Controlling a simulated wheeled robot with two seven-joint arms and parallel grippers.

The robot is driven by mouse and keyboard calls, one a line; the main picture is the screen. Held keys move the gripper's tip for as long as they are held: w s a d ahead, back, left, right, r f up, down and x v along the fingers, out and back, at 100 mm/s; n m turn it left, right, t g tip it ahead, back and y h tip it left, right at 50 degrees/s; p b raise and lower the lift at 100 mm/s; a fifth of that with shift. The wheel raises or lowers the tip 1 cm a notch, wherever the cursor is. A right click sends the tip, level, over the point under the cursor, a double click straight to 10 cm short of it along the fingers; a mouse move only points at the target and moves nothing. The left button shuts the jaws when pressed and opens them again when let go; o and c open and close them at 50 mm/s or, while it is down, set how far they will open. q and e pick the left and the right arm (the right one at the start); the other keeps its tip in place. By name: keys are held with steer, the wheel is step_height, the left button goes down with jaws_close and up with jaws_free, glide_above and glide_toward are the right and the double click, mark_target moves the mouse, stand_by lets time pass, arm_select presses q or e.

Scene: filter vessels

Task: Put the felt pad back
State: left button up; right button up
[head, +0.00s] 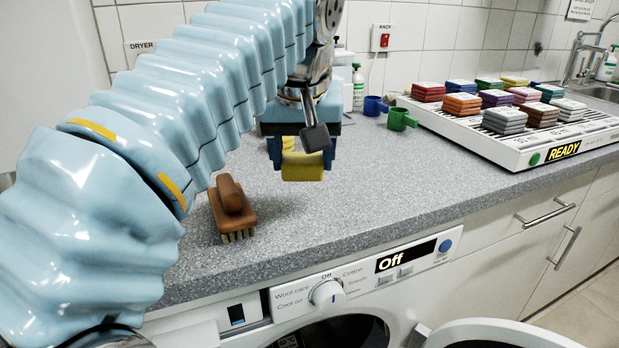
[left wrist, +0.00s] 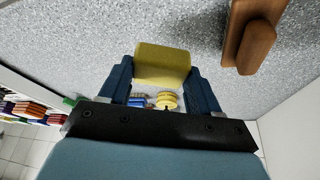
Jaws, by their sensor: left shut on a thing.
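My left gripper (head: 302,158) hangs over the grey counter in the middle of the head view, its blue fingers shut on a yellow block-like pad (head: 302,169). In the left wrist view the pad (left wrist: 162,66) sits between the fingertips of the gripper (left wrist: 161,78), with the speckled counter below it. I cannot tell its material. A white rack unit (head: 480,137) with a lit "READY" display stands at the right, holding several stacks of coloured pads, including a grey one (head: 504,119). My right gripper is not in view.
A brown wooden brush (head: 231,207) lies on the counter left of the gripper. Green (head: 401,119) and blue (head: 374,106) mugs stand left of the rack unit. The counter (head: 390,185) between gripper and rack is clear. A washing machine (head: 340,290) reading "Off" is below.

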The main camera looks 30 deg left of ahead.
arm_select(q)
steer(key=shift+w+a+f, duration=0.2)
steer(key=shift+a+f, duration=0.15)
steer(key=shift+f, duration=0.1)
steer(key=shift+w+a+f, duration=0.2)
steer(key=shift+a+f, duration=0.1)
steer(key=shift+f, duration=0.15)
steer(key=shift+s+x, duration=0.25)
steer(key=shift+x, duration=0.8)
steer(key=shift+s+x, duration=0.2)
steer(key=shift+x, duration=0.85)
steer(key=shift+f, duration=0.25)
steer(key=o, duration=1)
steer(key=shift+r, duration=0.1)
steer(key=v, duration=1.2)
